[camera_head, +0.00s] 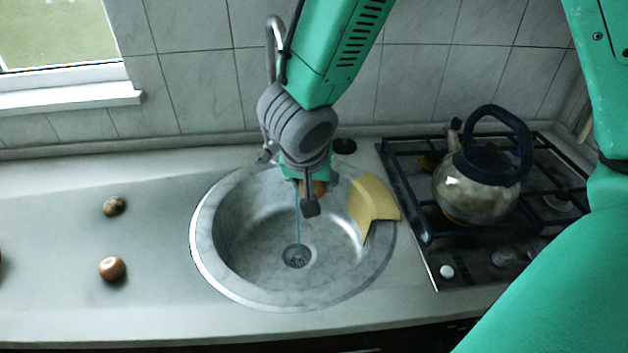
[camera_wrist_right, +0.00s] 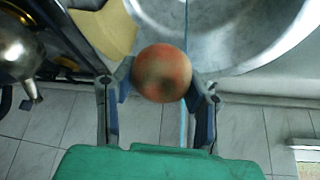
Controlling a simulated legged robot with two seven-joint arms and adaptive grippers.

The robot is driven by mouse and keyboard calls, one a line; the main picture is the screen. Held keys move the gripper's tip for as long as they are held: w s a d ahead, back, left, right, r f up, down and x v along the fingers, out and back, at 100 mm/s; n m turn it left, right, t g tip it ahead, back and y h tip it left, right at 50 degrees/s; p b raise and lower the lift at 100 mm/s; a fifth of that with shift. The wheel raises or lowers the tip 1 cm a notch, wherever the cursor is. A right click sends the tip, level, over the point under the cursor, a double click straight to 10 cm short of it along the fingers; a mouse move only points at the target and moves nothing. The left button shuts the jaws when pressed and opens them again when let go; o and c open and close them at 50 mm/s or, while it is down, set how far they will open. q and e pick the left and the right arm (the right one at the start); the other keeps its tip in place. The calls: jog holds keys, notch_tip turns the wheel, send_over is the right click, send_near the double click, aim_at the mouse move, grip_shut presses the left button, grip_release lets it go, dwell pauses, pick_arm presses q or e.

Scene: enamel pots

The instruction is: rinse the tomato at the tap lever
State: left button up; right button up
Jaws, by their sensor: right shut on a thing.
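The tomato (camera_wrist_right: 162,73), round and orange-red, sits between the two fingers of my right gripper (camera_wrist_right: 158,92) in the right wrist view. In the head view my right gripper (camera_head: 311,198) hangs over the sink, shut on the tomato (camera_head: 318,187), which it mostly hides. The tap (camera_head: 274,45) rises behind my arm, its spout partly hidden. A small part at its base (camera_head: 266,154) may be the lever. A thin blue water stream (camera_head: 298,222) falls beside the gripper; in the wrist view the stream (camera_wrist_right: 186,40) runs along the tomato's right edge. My left gripper is not in view.
The round steel sink (camera_head: 207,260) has a drain (camera_head: 296,257) and a yellow cloth or sponge (camera_head: 371,203) on its right rim. A kettle (camera_head: 477,185) stands on the hob (camera_head: 433,262) at right. Two round brown items (camera_head: 112,268) (camera_head: 114,206) lie on the left counter.

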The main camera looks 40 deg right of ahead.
jog(key=w+d+f+p, duration=0.2)
jog(key=w+d+p, duration=0.2)
jog(key=w, duration=0.6)
jog(key=shift+w, duration=0.2)
jog(key=shift+d+f, duration=0.1)
jog(key=shift+d, duration=0.05)
dwell(0.5)
jog(key=shift+s+d+b, duration=0.25)
jog(key=shift+d+b, duration=0.3)
jog(key=shift+b, duration=0.3)
jog(key=shift+a, duration=0.1)
jog(key=shift+w+a+b, duration=0.25)
jog(key=shift+a+b, duration=0.1)
jog(key=shift+a, duration=0.15)
